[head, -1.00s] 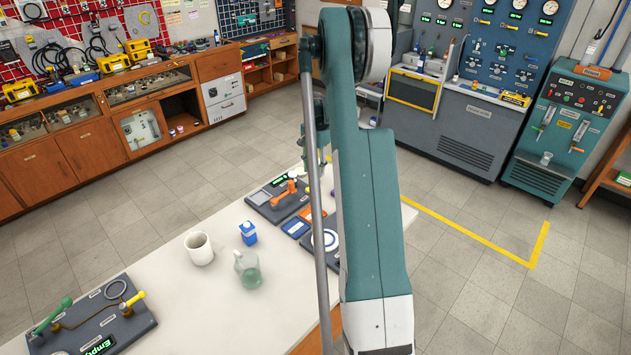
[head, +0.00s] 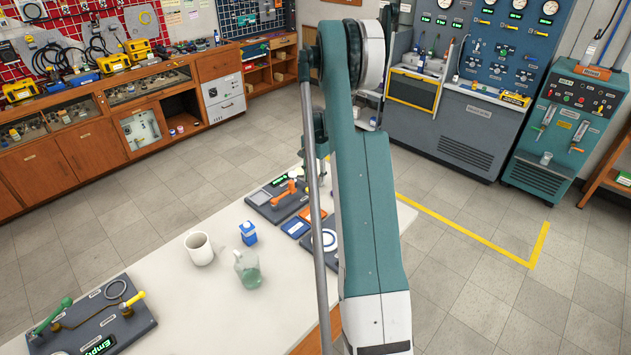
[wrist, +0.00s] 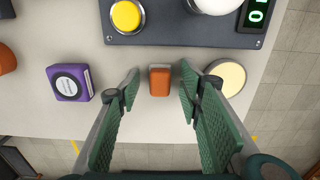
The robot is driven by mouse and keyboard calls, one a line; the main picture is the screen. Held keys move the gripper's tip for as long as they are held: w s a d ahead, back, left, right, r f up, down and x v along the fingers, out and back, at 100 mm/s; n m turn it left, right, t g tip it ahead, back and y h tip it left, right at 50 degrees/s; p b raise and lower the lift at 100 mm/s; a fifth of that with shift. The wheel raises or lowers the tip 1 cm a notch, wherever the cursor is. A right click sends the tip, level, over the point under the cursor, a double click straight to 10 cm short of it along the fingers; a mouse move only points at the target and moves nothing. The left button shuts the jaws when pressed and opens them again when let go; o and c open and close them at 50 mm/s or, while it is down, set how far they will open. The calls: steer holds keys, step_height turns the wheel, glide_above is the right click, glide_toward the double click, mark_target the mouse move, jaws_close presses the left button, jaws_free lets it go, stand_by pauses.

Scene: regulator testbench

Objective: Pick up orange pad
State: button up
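In the wrist view a small orange block (wrist: 160,82), which looks like the orange pad, lies on the pale table top just below a dark panel's edge. It has a light strip along its top end. My gripper (wrist: 160,88) is open, with its green ribbed fingers on either side of the block and a gap on both sides. Whether the fingertips are down at its height I cannot tell.
Close to the right finger is a round cream disc (wrist: 226,77). A purple box (wrist: 70,82) lies left of the left finger. The dark panel (wrist: 180,32) carries a yellow button (wrist: 127,16). A white mug (head: 199,248) and glass jug (head: 247,268) stand farther along the table.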

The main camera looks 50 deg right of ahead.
mark_target(315, 176)
stand_by(0.4)
steer(key=c, duration=0.9)
steer(key=shift+o, duration=0.2)
steer(key=shift+r, duration=5)
